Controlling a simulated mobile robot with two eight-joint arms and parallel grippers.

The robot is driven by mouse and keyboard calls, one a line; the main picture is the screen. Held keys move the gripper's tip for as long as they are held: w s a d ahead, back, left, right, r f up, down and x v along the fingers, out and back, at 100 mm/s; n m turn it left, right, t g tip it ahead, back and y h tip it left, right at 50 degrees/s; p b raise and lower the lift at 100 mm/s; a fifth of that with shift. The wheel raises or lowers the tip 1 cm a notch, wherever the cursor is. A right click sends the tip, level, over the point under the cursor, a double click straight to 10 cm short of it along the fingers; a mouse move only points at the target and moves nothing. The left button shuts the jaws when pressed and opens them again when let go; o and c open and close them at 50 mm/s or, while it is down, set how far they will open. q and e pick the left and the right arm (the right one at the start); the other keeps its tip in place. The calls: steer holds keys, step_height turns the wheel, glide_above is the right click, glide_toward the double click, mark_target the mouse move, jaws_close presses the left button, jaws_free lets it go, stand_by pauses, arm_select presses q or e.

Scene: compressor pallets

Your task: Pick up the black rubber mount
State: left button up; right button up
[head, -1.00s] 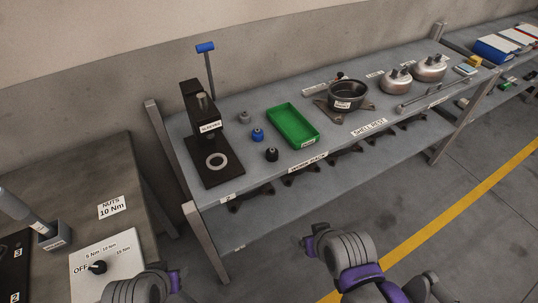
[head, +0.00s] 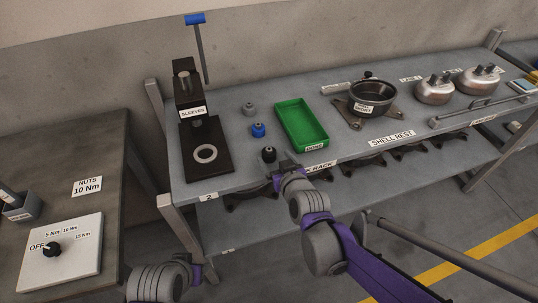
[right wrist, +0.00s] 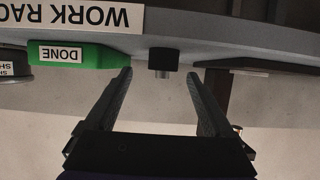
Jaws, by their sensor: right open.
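The black rubber mount (head: 269,155) stands on the grey work rack near its front edge, left of the green tray. In the right wrist view, which is upside down, the mount (right wrist: 163,59) shows between my open fingers, a little beyond their tips. My right gripper (head: 278,168) is at the rack's front edge, close in front of the mount, and hides part of its base. In the right wrist view the gripper (right wrist: 160,80) is open and empty. My left arm shows at the bottom left of the head view, but its gripper fingers do not show.
A blue mount (head: 258,130) and a grey mount (head: 249,109) stand behind the black one. The green DONE tray (head: 302,124) is to the right. The black sleeve press (head: 208,150) is to the left. A black pot (head: 371,98) stands farther right.

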mark_target(270, 154)
steer(key=x, duration=0.5)
steer(key=shift+a+f, duration=0.1)
steer(key=shift+a, duration=0.2)
jaws_close()
